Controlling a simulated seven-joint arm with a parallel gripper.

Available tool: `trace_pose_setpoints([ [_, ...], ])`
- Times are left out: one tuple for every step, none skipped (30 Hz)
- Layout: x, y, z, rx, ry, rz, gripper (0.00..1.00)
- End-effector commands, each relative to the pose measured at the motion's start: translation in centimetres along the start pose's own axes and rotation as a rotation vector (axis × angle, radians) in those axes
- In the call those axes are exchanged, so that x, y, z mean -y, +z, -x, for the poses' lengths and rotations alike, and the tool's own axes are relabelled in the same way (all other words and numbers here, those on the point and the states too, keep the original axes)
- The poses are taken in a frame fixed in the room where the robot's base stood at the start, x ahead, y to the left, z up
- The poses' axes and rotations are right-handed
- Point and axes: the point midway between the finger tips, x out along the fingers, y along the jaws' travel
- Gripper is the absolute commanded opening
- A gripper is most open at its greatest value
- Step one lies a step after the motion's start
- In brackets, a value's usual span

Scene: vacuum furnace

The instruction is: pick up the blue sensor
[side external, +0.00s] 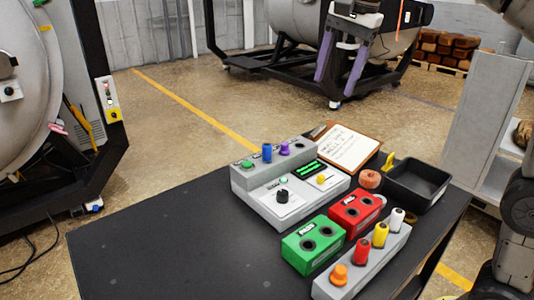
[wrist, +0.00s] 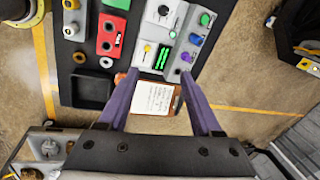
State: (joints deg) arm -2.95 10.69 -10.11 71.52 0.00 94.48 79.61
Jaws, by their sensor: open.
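The blue sensor (side external: 267,153) is a small upright blue cylinder in the back row of a grey console (side external: 262,205), between a green piece (side external: 247,164) and a purple one (side external: 285,148). It also shows in the wrist view (wrist: 195,39), right of the console's middle. My gripper (side external: 338,78) has purple fingers and is at the top of the side view, well apart from the sensor. In the wrist view my gripper (wrist: 158,75) is open and empty, its fingertips spread over the console's near edge and a clipboard.
The clipboard (side external: 346,147) lies behind the console. A black tray (side external: 417,184), a red block (side external: 356,212), a green block (side external: 313,245) and a grey rack (side external: 362,265) with coloured cylinders stand on the dark table (side external: 150,240). The table's left part is clear.

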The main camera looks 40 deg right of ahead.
Motion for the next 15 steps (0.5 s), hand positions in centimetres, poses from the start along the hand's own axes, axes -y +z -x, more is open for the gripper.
trace_pose_setpoints([
  [1.9,-0.1,-1.0,0.004,0.020,-0.031,0.66],
  [2.8,-0.2,-1.5,0.006,0.031,-0.049,0.66],
  [4.0,-0.3,-2.3,0.009,0.045,-0.071,0.66],
  [4.8,-0.3,-2.9,0.010,0.055,-0.086,0.66],
  [5.7,-0.3,-3.6,0.011,0.064,-0.098,0.66],
  [6.8,-0.3,-4.7,0.013,0.079,-0.113,0.66],
  [7.6,-0.3,-5.5,0.014,0.088,-0.119,0.66],
  [8.3,-0.3,-6.4,0.015,0.098,-0.124,0.66],
  [9.2,-0.3,-7.6,0.017,0.112,-0.127,0.66],
  [9.9,-0.3,-8.6,0.018,0.120,-0.125,0.66],
  [10.5,-0.2,-9.6,0.019,0.128,-0.122,0.66],
  [11.2,-0.2,-10.8,0.020,0.139,-0.118,0.66],
  [11.6,-0.1,-11.8,0.022,0.148,-0.116,0.66],
  [12.0,-0.1,-12.7,0.023,0.157,-0.114,0.66],
  [12.3,0.0,-13.9,0.024,0.171,-0.111,0.66],
])
